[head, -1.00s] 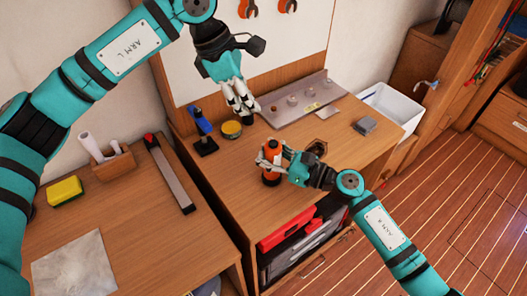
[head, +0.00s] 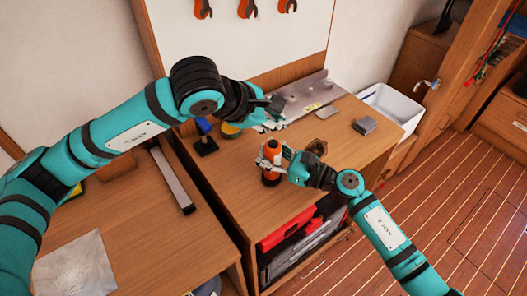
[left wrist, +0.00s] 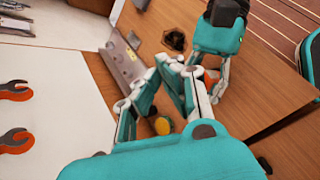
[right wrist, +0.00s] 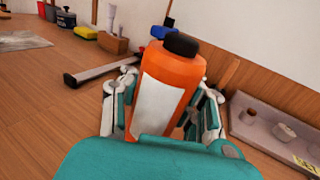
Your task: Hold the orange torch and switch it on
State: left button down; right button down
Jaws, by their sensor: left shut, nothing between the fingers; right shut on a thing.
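The orange torch (head: 271,157) stands roughly upright above the front part of the workbench, its dark end up. In the right wrist view the torch (right wrist: 168,85) shows a pale label and a black cap (right wrist: 181,44). My right gripper (head: 268,164) is shut around its body, one finger on each side. My left gripper (head: 275,122) is shut and empty, just behind and above the torch in the head view, apart from it. In the left wrist view its fingers (left wrist: 163,72) meet in front of my right gripper, and the torch is mostly hidden.
A metal strip with knobs (head: 300,97) lies at the bench's back. A blue-handled tool (head: 203,137) and a yellow tin (head: 230,131) stand left. A dark small object (head: 317,147) and a grey block (head: 364,126) lie right. The bench front is clear.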

aim_at(274, 144)
pick_arm(q)
jog(key=shift+f, duration=1.7)
jog(key=shift+f, duration=0.4)
jog(key=shift+f, duration=0.35)
dwell(0.5)
jog(key=shift+r, duration=0.8)
jog(key=shift+r, duration=0.15)
